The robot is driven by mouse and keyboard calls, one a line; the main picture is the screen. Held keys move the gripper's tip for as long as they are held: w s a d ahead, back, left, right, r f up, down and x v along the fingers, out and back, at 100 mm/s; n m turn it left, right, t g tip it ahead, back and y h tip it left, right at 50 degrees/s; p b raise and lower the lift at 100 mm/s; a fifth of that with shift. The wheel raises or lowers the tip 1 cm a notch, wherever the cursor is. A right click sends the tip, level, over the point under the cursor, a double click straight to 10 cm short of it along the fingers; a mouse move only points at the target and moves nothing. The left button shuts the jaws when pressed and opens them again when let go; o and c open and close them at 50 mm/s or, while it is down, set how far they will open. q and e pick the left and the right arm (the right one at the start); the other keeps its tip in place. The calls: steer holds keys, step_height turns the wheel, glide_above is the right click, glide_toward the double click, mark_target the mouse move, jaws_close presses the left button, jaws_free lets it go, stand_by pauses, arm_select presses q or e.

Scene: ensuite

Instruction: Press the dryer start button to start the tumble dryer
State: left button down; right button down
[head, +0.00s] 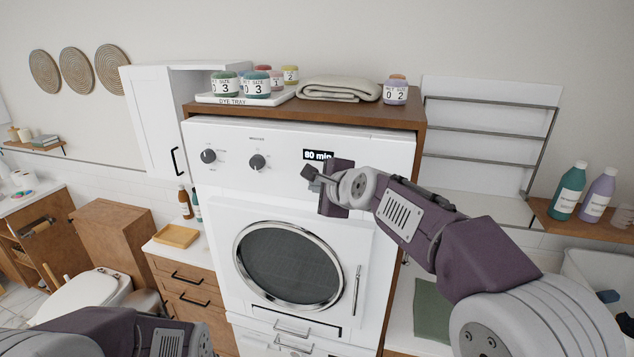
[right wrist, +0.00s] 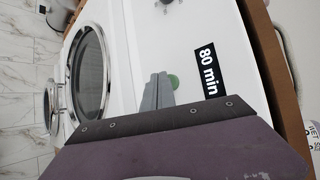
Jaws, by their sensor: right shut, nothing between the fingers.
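The white tumble dryer (head: 228,182) stands in a wooden surround, with its round door (head: 288,265) closed. Its display (head: 318,155) reads "80 min" and also shows in the right wrist view (right wrist: 208,70). A green round button (right wrist: 174,82) sits beside the display, partly covered by my fingertips in the right wrist view; in the head view my gripper hides it. My right gripper (head: 310,174) is shut and empty, its tips (right wrist: 157,90) at the panel right by the button. I cannot tell whether they touch it. Only my left forearm shows at bottom left; its gripper is out of view.
Two dark knobs (head: 257,162) are on the panel's left. Bottles (head: 569,190) stand on a shelf at right. Space before the door is clear.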

steer(key=shift+w+d, duration=0.1)
steer(key=shift+w, duration=0.15)
stand_by(0.4)
steer(key=shift+s+a, duration=0.25)
steer(key=shift+s, duration=0.65)
steer(key=shift+p, duration=0.3)
steer(key=s+a+p, duration=0.2)
steer(key=s+p, duration=0.3)
steer(key=shift+s, duration=0.35)
steer(key=shift+w, duration=0.1)
